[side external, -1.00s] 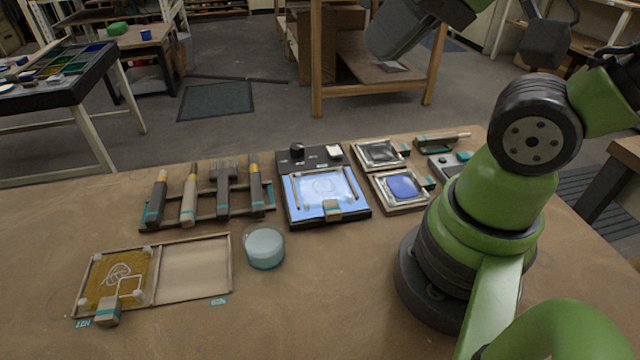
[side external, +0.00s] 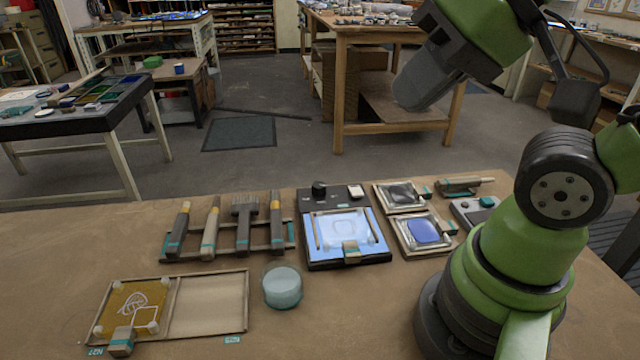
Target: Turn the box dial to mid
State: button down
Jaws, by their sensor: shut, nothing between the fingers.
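The light box (side external: 347,264) stands near the middle of the bench, its panel glowing pale blue. Its dial, a small black knob (side external: 319,188), sits on the dark strip along the back edge, at the left. Small pale marks lie beside the knob, too small to read. A white switch (side external: 356,191) is at the right of the strip. My gripper (side external: 410,98), a dark grey tapered end, hangs high above and to the right of the box in the picture. It is shut and empty, well apart from the dial.
A tool rack (side external: 228,252) with brushes stands left of the box. A round jar (side external: 282,288) and a wooden two-part frame (side external: 210,335) are in front. Small framed panes (side external: 422,233) and a small control box (side external: 474,212) are to the right. Bare bench lies at front centre.

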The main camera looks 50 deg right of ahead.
jog(key=c, duration=1.5)
grip_release()
jog(key=shift+c, duration=0.2)
jog(key=o, duration=0.4)
jog(key=shift+w+r, duration=0.1)
jog(key=shift+w, duration=0.25)
jog(key=shift+c, duration=0.2)
jog(key=o, duration=0.4)
jog(key=shift+n+g+h, duration=0.3)
jog(key=shift+g+h, duration=0.1)
jog(key=shift+g, duration=0.5)
jog(key=w, duration=0.2)
jog(key=w+d, duration=0.1)
jog(key=w, duration=0.1)
jog(key=w+d, duration=0.1)
jog(key=w, duration=0.1)
jog(key=shift+w+d+r, duration=0.1)
jog(key=shift+r, duration=0.05)
jog(key=n+g+h, duration=0.1)
jog(key=n+g, duration=0.2)
jog(key=g, duration=0.2)
send_over(319, 184)
notch_tip(319, 184, down, 19)
notch_tip(319, 184, down, 10)
jog(key=shift+f, duration=0.1)
jog(key=c, duration=0.9)
